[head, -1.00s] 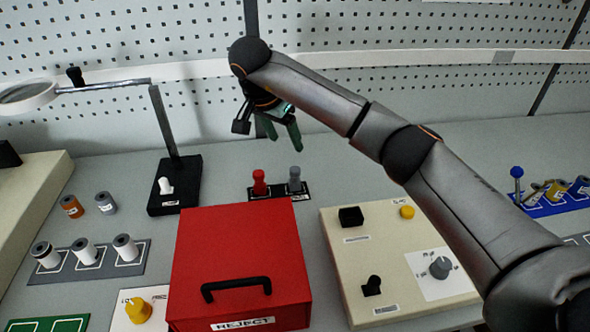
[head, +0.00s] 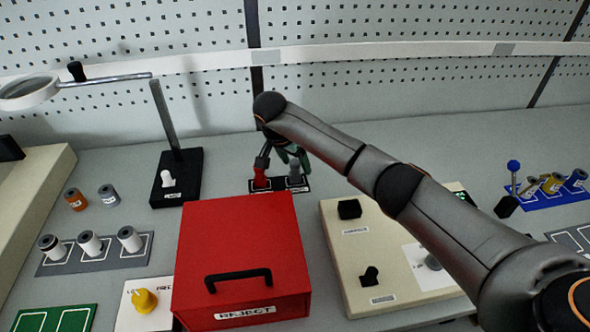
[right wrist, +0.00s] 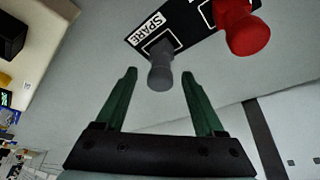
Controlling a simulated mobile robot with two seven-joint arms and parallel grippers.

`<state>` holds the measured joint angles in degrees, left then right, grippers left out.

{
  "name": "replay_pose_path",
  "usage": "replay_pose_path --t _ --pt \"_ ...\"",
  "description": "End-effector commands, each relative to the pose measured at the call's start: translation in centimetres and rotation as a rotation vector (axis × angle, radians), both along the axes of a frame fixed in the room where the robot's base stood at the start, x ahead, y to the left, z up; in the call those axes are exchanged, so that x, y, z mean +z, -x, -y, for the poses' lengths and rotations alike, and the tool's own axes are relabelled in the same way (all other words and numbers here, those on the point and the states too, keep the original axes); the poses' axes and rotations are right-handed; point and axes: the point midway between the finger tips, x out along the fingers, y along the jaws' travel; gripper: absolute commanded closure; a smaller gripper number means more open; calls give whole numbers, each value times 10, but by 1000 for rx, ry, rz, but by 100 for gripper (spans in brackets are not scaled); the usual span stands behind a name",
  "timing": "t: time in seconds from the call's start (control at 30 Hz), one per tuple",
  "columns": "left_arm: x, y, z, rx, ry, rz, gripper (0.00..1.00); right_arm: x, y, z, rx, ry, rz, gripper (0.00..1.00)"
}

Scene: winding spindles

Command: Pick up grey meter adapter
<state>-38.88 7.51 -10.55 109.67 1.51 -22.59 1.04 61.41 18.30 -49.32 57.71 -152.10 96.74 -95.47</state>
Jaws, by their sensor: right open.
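The grey adapter (head: 295,173) stands upright in the right slot of a small black holder (head: 281,188) behind the red box. In the right wrist view the grey adapter (right wrist: 160,68) sits beside the SPARE label, at the gap between the green fingertips. My right gripper (right wrist: 159,74) is open and empty. In the head view the right gripper (head: 290,159) hangs just above and behind the grey adapter, partly hidden by the arm. I cannot tell whether the fingers touch it. My left gripper is not in view.
A red adapter (head: 260,174) stands close left of the grey one in the same holder. The red REJECT box (head: 243,245) is in front. A beige control panel (head: 335,228) is to the right, and a magnifier stand (head: 176,190) to the left.

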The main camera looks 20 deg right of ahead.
Motion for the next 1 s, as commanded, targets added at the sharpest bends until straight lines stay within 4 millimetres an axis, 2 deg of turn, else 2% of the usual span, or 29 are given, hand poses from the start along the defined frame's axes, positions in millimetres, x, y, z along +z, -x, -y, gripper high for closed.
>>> replay_pose_path --t 0.2,0.83,1.0 --pt "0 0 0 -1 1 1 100 -1 0 0 1 0 0 29" --pt "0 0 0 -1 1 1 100 0 0 0 0 0 0 100" --pt "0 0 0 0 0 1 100 0 0 0 0 1 0 100"
